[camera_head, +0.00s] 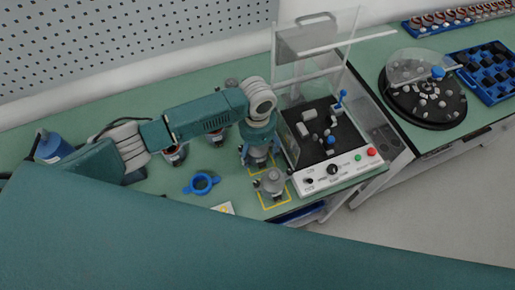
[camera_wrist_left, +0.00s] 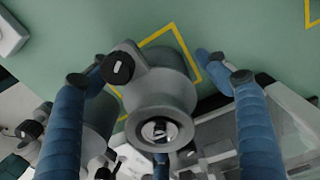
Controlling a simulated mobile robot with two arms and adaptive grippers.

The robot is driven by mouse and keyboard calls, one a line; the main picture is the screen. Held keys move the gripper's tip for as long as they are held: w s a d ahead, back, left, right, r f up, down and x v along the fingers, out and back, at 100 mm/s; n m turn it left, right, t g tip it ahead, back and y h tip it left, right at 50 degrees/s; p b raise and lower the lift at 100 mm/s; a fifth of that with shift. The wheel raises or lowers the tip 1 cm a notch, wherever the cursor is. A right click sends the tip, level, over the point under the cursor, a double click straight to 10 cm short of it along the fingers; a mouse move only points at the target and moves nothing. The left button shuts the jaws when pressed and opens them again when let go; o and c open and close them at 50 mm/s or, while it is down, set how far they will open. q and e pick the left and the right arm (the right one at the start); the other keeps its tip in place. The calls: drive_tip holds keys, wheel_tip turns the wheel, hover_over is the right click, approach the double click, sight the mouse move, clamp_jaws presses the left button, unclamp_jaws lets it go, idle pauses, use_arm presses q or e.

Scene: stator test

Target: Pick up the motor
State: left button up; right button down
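A grey metal motor (camera_head: 258,153) stands on the green table under my left gripper (camera_head: 258,160). In the left wrist view this motor (camera_wrist_left: 160,92) shows between the blue fingers, with a round opening facing the camera and a dark knob on its side. The fingers stand apart around it, with visible gaps on both sides, so the gripper is open. A second grey motor (camera_head: 271,183) stands just in front, within a yellow outline. In the wrist view another grey body is partly hidden behind the left finger. My right gripper is not in view.
A test station (camera_head: 333,172) with buttons and a raised clear cover stands close to the right of the gripper. Further right are a round black turntable (camera_head: 440,107) and a blue tray (camera_head: 487,76).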

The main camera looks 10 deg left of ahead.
use_arm(q)
drive_tip(key=c, duration=1.7)
drive_tip(key=shift+w+r, duration=0.1)
clamp_jaws()
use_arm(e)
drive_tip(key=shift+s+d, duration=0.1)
